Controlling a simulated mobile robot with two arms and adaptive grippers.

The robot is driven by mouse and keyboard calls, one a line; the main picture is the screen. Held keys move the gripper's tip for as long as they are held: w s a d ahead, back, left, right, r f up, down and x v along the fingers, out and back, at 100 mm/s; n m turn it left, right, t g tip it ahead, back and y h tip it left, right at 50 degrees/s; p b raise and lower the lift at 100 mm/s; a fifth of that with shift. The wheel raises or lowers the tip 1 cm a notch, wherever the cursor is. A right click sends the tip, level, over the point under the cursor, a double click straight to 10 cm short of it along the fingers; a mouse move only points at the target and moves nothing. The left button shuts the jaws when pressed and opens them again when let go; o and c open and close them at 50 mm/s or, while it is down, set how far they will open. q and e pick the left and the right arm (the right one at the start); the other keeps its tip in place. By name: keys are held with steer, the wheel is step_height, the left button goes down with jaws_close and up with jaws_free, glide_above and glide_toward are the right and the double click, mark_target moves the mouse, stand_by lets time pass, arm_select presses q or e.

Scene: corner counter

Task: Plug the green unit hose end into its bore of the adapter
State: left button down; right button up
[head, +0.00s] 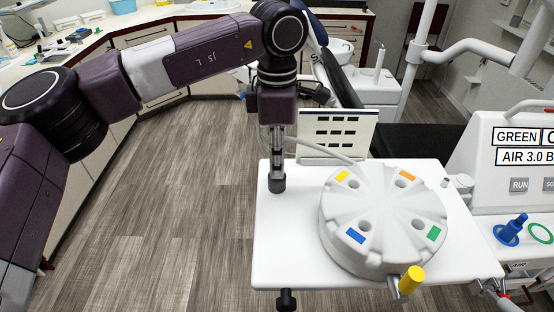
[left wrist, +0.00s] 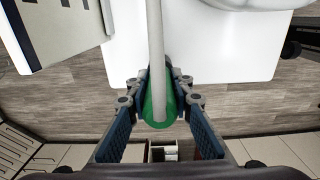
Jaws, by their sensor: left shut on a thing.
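The adapter (head: 385,205) is a round white block on a white tray (head: 285,255), with bores in its top and yellow, orange, blue and green labels. The green label (head: 434,233) is at its right front, beside a bore (head: 417,225). My left gripper (head: 277,184) points down at the tray's left back edge, left of the adapter and apart from it. In the left wrist view the gripper (left wrist: 160,90) is shut on the green hose end (left wrist: 158,110), whose pale hose (left wrist: 155,35) runs up the picture. My right gripper does not show.
A panel with dark slots (head: 338,130) stands behind the tray. A yellow-capped lever (head: 411,279) sticks out at the adapter's front. A white unit (head: 515,175) reading GREEN and AIR stands at the right. The tray's left front is bare.

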arm_select(q)
steer(key=shift+r+p, duration=1.1)
steer(key=shift+r, duration=0.9)
steer(key=shift+f, duration=0.1)
